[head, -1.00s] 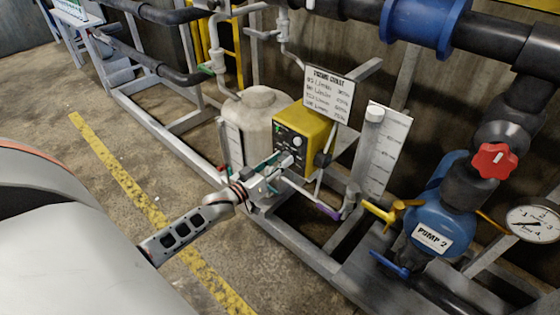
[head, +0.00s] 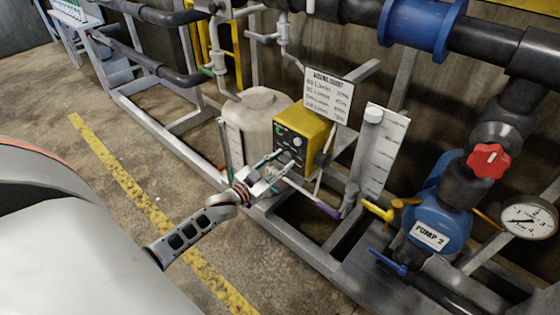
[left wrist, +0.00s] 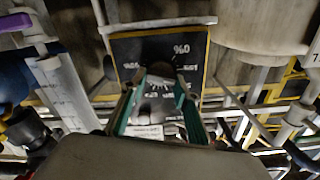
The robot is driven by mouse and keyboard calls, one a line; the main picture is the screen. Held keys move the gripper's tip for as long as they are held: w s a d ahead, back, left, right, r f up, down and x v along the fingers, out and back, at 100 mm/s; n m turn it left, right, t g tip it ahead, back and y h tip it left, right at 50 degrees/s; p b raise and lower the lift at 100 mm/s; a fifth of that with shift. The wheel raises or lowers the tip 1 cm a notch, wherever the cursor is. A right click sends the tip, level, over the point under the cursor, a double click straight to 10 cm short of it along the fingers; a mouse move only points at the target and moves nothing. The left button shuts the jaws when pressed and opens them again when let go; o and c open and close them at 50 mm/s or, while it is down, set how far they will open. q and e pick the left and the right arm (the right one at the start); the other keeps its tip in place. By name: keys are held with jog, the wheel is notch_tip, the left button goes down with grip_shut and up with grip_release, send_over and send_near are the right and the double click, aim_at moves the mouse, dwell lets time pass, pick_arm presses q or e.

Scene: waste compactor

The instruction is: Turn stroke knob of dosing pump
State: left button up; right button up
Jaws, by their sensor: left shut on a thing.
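The dosing pump (head: 305,128) is a yellow box with a black front panel, standing beside the cream tank in the head view. Its panel (left wrist: 128,62) appears upside down in the left wrist view, with white percent markings. My left gripper (head: 284,160) reaches the lower part of this panel from the front left. In the left wrist view its fingers (left wrist: 160,82) are shut on the dark stroke knob (left wrist: 160,70), one on each side. The fingers hide part of the knob. A lighter round control (head: 297,142) shows above the gripper. My right gripper is not in view.
A dosing chart sign (head: 328,95) stands above the pump, and a graduated column (head: 382,155) is at its right. The cream tank (head: 252,115) is at its left. Frame rails (head: 300,240) and blue PUMP 2 (head: 440,220) lie nearby. The floor at left is open.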

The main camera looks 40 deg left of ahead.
pick_arm(q)
jog(key=m, duration=0.3)
jog(key=shift+d, duration=0.1)
jog(key=m, duration=0.2)
jog(key=shift+d+f+m, duration=0.1)
jog(key=shift+m, duration=0.2)
jog(key=shift+f+m, duration=0.1)
jog(key=shift+m, duration=0.8)
jog(key=shift+m+b, duration=0.45)
jog(key=shift+m, duration=1.55)
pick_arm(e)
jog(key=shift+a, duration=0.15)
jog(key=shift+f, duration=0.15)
pick_arm(q)
jog(key=o, duration=1.1)
